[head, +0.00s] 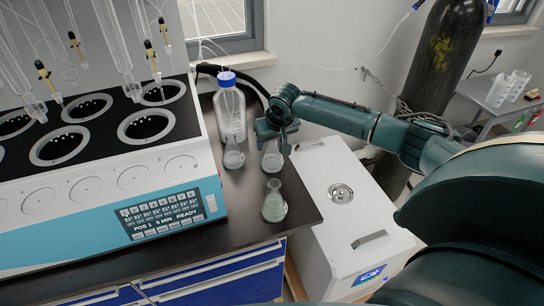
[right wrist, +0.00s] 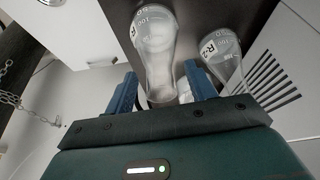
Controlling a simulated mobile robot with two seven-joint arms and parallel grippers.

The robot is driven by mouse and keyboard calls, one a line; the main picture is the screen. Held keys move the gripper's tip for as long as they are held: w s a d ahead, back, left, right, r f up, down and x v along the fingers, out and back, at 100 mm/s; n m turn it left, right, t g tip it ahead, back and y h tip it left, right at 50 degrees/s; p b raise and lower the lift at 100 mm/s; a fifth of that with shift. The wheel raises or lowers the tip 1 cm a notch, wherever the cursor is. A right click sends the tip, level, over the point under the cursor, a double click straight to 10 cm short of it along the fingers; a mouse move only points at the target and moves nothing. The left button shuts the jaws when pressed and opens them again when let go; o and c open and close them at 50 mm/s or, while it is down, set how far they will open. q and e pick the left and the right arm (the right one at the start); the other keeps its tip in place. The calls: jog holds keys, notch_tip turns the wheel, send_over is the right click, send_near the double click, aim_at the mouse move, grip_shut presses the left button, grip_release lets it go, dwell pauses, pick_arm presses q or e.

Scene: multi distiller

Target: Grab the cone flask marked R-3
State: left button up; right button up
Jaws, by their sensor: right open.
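My right gripper (head: 273,132) is open over a clear cone flask (head: 272,158) near the right edge of the dark bench. In the right wrist view my gripper's fingers (right wrist: 160,88) stand on either side of this flask's neck, and the flask (right wrist: 155,40) has white scale marks and a label that I read only in part. A second cone flask (head: 233,155) stands to its left; in the wrist view the flask on the right (right wrist: 222,62) seems marked R-2. A third cone flask (head: 274,204) stands nearer the front. My left gripper is not in view.
A blue-capped bottle (head: 231,110) stands behind the flasks. The distiller (head: 110,190) fills the left of the dark bench (head: 240,225). A white box (head: 352,225) stands right of the bench, with a dark gas cylinder (head: 432,60) behind.

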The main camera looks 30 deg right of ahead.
grip_shut()
dwell(0.6)
